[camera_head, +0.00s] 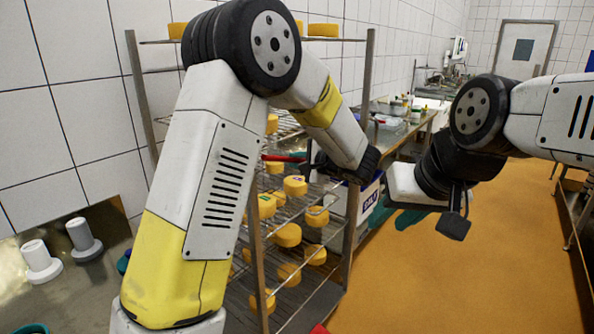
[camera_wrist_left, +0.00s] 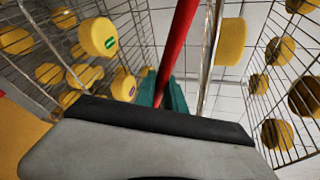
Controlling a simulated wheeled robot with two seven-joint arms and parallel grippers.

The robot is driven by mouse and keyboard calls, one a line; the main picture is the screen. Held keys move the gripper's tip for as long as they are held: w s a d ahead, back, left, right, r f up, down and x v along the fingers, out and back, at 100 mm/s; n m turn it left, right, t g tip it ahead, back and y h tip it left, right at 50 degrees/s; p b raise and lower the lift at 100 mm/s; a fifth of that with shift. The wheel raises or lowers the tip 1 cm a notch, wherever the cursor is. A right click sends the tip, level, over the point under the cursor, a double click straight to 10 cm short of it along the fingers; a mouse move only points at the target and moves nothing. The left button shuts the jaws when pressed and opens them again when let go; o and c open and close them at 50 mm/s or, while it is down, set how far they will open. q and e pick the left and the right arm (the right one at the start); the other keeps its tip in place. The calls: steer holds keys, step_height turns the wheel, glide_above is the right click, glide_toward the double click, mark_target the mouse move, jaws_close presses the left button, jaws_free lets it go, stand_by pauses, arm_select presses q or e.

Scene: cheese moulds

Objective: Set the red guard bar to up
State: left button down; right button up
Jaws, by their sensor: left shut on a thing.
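The red guard bar (camera_head: 285,157) shows as a short, near-level red length at the front of the wire cheese rack in the head view. In the left wrist view the red bar (camera_wrist_left: 181,35) runs from the top edge down to my left gripper (camera_wrist_left: 165,93). The teal fingers of that gripper are shut around the bar's lower visible end. In the head view my left wrist partly hides the grip and the rest of the bar. My right gripper (camera_head: 408,216) hangs to the right of the rack, away from the bar; its finger gap is unclear.
The metal rack (camera_head: 257,262) holds several yellow cheeses (camera_head: 288,235) on wire shelves close to my left arm. Two pale moulds (camera_head: 40,262) stand on a steel surface at left. A bench (camera_head: 400,135) runs behind. The orange floor (camera_head: 470,270) at right is clear.

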arm_select(q)
steer(key=c, duration=1.4)
jaws_free()
steer(key=v, duration=0.7)
steer(key=shift+s+d, duration=0.3)
steer(key=shift+c, duration=0.3)
